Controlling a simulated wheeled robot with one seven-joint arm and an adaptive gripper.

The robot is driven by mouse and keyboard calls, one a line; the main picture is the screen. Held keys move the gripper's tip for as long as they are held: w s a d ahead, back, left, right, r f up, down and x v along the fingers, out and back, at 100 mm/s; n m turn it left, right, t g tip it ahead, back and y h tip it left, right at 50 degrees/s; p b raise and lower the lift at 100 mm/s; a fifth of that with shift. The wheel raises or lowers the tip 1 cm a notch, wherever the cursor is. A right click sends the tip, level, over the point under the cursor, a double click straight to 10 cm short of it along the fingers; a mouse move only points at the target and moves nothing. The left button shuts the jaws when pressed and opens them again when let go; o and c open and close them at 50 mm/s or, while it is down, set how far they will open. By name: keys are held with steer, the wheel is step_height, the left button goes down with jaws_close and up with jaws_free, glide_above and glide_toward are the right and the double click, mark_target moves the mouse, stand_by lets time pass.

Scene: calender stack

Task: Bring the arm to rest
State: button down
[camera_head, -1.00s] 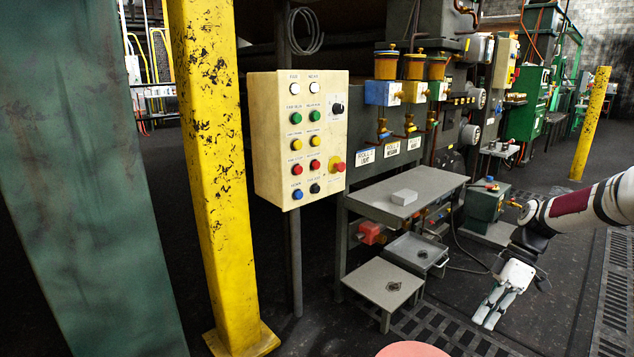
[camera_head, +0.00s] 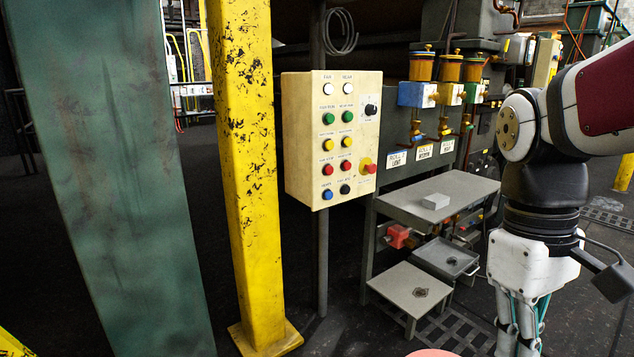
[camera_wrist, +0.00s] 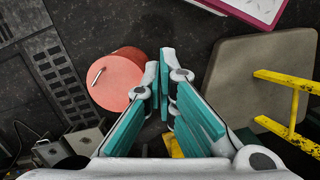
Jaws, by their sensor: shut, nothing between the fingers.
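My gripper (camera_head: 517,345) hangs pointing down at the right of the head view, at the end of my white arm with its dark red band. Its fingertips run close to the bottom edge of that view. In the wrist view my gripper (camera_wrist: 164,90) shows its two teal-padded fingers close together with nothing between them. It holds nothing and touches nothing that I can see.
A cream button panel (camera_head: 331,138) stands left of my arm, beside a yellow post (camera_head: 250,170). A round red top (camera_wrist: 117,80) and a yellow railing (camera_wrist: 290,105) lie below my gripper.

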steer(key=s+a+f+m+t, duration=0.1)
steer(key=s+a+m, duration=0.1)
steer(key=s, duration=0.5)
steer(key=s+a+f+m+t, duration=0.1)
steer(key=s+a+m, duration=0.1)
steer(key=s, duration=0.4)
step_height(320, 180, up, 32)
steer(key=d+t+p, duration=0.1)
steer(key=t+p, duration=0.3)
steer(key=p, duration=2.7)
steer(key=shift+r+y, duration=0.2)
steer(key=shift+y, duration=0.1)
